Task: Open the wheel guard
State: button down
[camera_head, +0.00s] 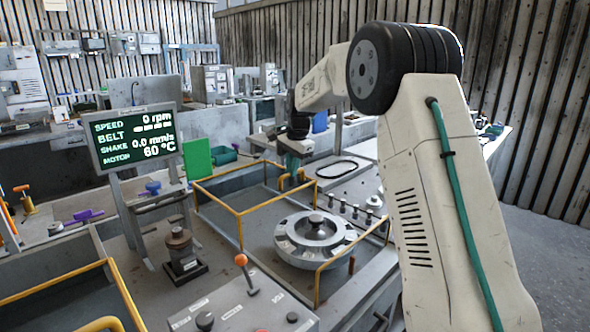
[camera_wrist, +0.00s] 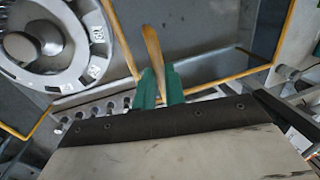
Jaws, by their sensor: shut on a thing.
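The wheel guard is a yellow-edged frame (camera_head: 240,212) around the grey wheel (camera_head: 315,240), which sits in the bench bay. Its yellow edging also shows in the wrist view (camera_wrist: 222,80). My gripper (camera_head: 292,168) is at the far side of the frame, behind the wheel. In the wrist view my gripper (camera_wrist: 159,88) has its green fingers closed around a yellow-orange bar, the guard handle (camera_wrist: 152,50), which sticks out past them. The wheel (camera_wrist: 50,48) is at the upper left there. I cannot tell the guard's exact angle.
A screen (camera_head: 133,137) on posts stands at the left, reading 0 rpm. A control box with an orange-knobbed lever (camera_head: 242,262) is in front. A dark weight-like block (camera_head: 180,255) stands left of the bay. Several pegs (camera_head: 345,208) and a black belt loop (camera_head: 337,169) lie right of my gripper.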

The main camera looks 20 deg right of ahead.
jog(key=shift+w+d, duration=0.25)
jog(key=c, duration=1.5)
grip_release()
jog(key=shift+d, duration=0.15)
jog(key=shift+o, duration=0.2)
jog(key=shift+a, duration=0.4)
notch_tip(320, 180, up, 8)
jog(key=s, duration=0.1)
jog(key=shift+s+d+f, duration=0.15)
jog(key=shift+s+d, duration=0.1)
jog(key=shift+d, duration=0.1)
